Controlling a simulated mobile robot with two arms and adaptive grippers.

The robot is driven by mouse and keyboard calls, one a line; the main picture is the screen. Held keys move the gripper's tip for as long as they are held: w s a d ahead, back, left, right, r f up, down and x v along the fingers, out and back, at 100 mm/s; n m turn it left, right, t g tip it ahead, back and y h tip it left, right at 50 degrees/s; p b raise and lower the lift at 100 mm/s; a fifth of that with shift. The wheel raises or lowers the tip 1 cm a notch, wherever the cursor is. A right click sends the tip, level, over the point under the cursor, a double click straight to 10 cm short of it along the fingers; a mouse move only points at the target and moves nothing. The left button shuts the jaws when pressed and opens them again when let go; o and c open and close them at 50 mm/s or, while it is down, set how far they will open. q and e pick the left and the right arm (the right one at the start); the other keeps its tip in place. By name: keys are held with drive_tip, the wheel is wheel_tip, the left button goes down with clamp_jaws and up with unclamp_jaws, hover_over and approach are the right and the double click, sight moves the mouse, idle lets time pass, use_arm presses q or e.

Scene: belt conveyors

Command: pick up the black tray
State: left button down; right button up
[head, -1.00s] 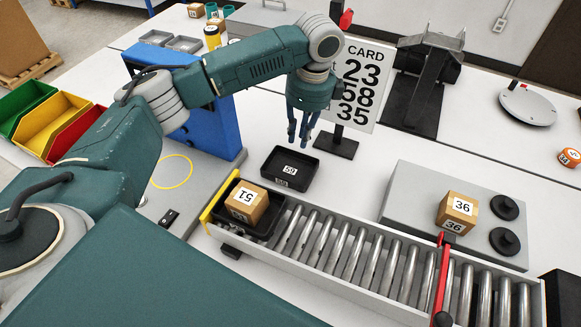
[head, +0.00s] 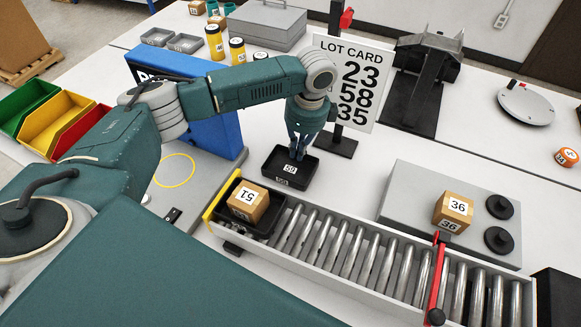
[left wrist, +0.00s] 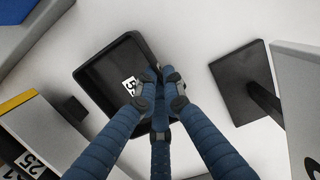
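A black tray (head: 278,179) marked 59 lies flat on the white table, behind the conveyor's left end. It also shows in the left wrist view (left wrist: 97,82). My left gripper (head: 299,156) points down at the tray's back right part. In the left wrist view my left gripper's fingers (left wrist: 161,80) are close together over one wall of the tray and hide part of it; whether they pinch the wall is unclear. A second black tray (head: 222,212), holding a box (head: 248,201) marked 51, sits on the conveyor's left end. My right gripper is not in view.
The roller conveyor (head: 345,250) runs in front, with a red bar (head: 438,280) across it. The lot card (head: 352,80) stands just behind the tray on a black base (head: 335,144). A blue case (head: 205,120) stands to the left.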

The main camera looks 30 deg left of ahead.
use_arm(q)
drive_tip(key=shift+r, duration=0.15)
drive_tip(key=shift+r, duration=0.25)
wheel_tip(320, 180, up, 19)
drive_tip(key=b, duration=0.1)
drive_tip(key=shift+r+b, duration=0.15)
drive_tip(key=shift+b, duration=0.25)
